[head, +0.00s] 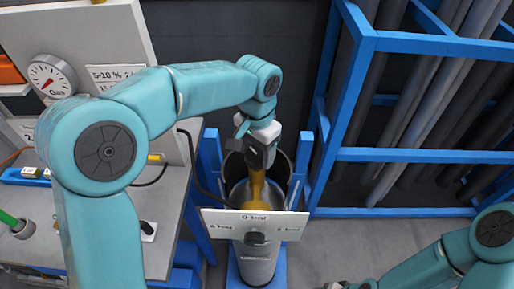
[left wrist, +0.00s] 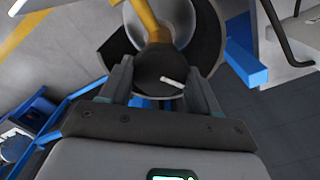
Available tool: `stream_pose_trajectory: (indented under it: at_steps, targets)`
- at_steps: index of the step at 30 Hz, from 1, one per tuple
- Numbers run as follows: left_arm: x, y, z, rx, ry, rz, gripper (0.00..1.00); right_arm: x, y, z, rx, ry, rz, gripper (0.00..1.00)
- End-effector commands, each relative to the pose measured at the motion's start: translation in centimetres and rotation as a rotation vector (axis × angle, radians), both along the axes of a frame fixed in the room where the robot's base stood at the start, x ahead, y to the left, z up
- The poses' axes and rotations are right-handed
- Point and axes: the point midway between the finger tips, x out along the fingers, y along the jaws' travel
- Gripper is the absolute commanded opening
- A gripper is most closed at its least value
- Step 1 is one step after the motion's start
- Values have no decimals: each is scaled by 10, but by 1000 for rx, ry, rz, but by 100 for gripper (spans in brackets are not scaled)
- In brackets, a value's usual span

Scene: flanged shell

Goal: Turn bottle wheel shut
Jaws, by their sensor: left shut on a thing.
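The gas bottle (head: 258,268) stands upright in a blue stand, with a brass valve (head: 257,188) on top. In the left wrist view the dark round bottle wheel (left wrist: 160,72), with a white mark on its face, sits between the fingers of my left gripper (left wrist: 156,78), and the brass valve body (left wrist: 146,20) runs up from it. My left gripper (head: 260,156) is shut on the wheel from above and behind; in the head view it hides most of the wheel. A small part of my right gripper (head: 348,285) shows at the bottom edge; its fingers are not clear.
A white plate (head: 225,220) with pressure labels and a black knob (head: 255,238) stands in front of the bottle. A bench (head: 165,215) and a panel with a gauge (head: 52,76) are at left. A blue rack (head: 345,95) with grey pipes is at right.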

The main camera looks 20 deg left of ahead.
Motion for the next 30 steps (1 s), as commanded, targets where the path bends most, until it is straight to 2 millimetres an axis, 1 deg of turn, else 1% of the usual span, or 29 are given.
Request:
stream_pose_trajectory:
  at_steps: [1, 9, 15, 22, 30]
  targets:
    - [2, 0, 5, -1, -11, -41, 31, 0, 0, 3, 0, 0, 0, 61]
    - [2, 1, 5, 1, -11, -290, 31, 0, 0, 9, 0, 0, 0, 61]
    - [2, 1, 4, 1, -11, -446, 31, 0, 0, 13, 0, 0, 0, 61]
    - [2, 1, 4, 1, -11, -572, 31, 0, 0, 16, 0, 0, 0, 61]
    - [2, 1, 4, 1, -11, -642, 31, 0, 0, 17, 0, 0, 0, 61]
